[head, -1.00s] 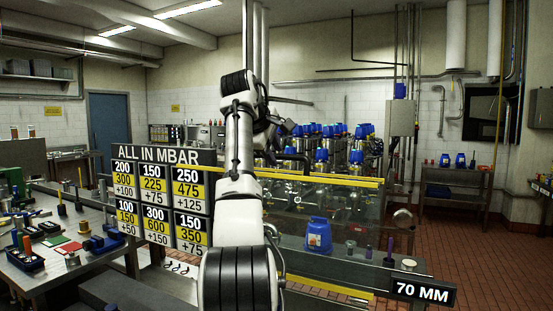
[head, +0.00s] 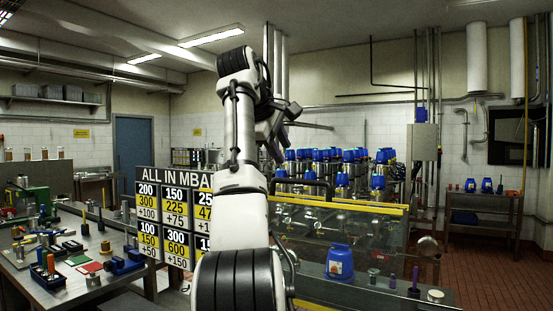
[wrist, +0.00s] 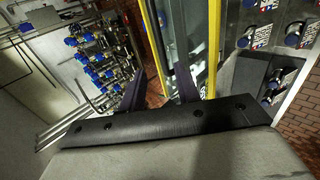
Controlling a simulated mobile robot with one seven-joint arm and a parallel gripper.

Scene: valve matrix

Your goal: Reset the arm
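My arm rises through the middle of the head view, its upper part raised and bent over. My gripper (head: 290,113) is dark and partly hidden beside the upper arm, up in front of the rack of blue-capped valves (head: 340,158). In the wrist view the two dark fingers (wrist: 160,88) stand apart with nothing between them but background. The gripper is open, empty and touches nothing that I can see. The wrist view is tilted and shows the blue-capped valves (wrist: 92,58) at the left and a yellow-edged frame (wrist: 155,45) beyond the fingers.
A number board (head: 172,215) stands behind the arm at left. A bench (head: 40,285) with tools lies at far left. A glass-fronted guard with a yellow rail (head: 350,205) and a blue container (head: 340,262) are at right. The red tiled floor (head: 490,275) is clear at far right.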

